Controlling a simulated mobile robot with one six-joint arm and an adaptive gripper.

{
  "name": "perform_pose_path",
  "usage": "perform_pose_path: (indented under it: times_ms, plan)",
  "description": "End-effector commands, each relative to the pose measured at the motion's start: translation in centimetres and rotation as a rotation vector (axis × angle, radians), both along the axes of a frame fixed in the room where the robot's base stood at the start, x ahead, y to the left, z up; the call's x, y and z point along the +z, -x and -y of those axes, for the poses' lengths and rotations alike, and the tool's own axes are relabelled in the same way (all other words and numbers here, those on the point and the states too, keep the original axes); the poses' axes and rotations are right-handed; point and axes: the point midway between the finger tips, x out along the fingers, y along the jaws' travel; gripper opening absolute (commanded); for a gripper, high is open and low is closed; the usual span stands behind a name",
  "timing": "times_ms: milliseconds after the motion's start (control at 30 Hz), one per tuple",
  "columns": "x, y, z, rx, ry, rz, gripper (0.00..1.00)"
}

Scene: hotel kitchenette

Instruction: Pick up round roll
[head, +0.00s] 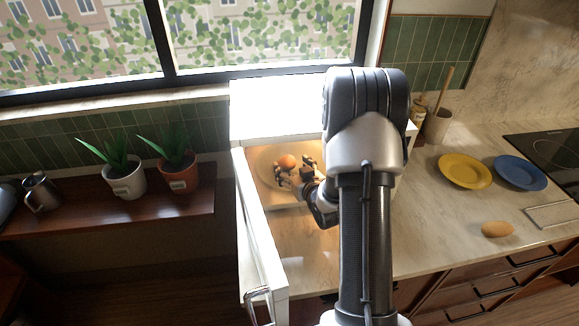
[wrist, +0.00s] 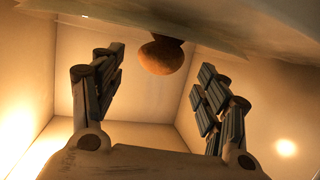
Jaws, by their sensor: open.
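The round roll (head: 286,161) looks orange-brown and sits inside the open white microwave (head: 285,112), on what looks like its turntable plate (head: 262,163). In the wrist view the roll (wrist: 161,57) appears at the upper middle, beyond and between the finger lines, with a dark patch above it. My gripper (head: 294,173) is inside the microwave, very near the roll in the head view. Its two fingers (wrist: 163,85) are spread wide with nothing between them. I cannot tell the exact gap between fingertips and roll.
The microwave door (head: 262,235) hangs open at the left; its walls closely surround my gripper. On the counter are a yellow plate (head: 465,171), a blue plate (head: 520,173), an oval brown roll (head: 497,229) and a utensil crock (head: 437,127). Potted plants (head: 127,180) stand left.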

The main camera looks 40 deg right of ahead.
Motion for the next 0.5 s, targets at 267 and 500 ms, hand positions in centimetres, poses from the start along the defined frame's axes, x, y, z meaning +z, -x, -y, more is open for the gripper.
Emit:
perform_pose_path:
  times_ms: [267,500]
  plan:
    - [-0.9,-2.7,0.7,0.000,0.001,0.001,0.68]
    - [-1.0,-3.0,0.8,-0.001,0.000,0.000,0.68]
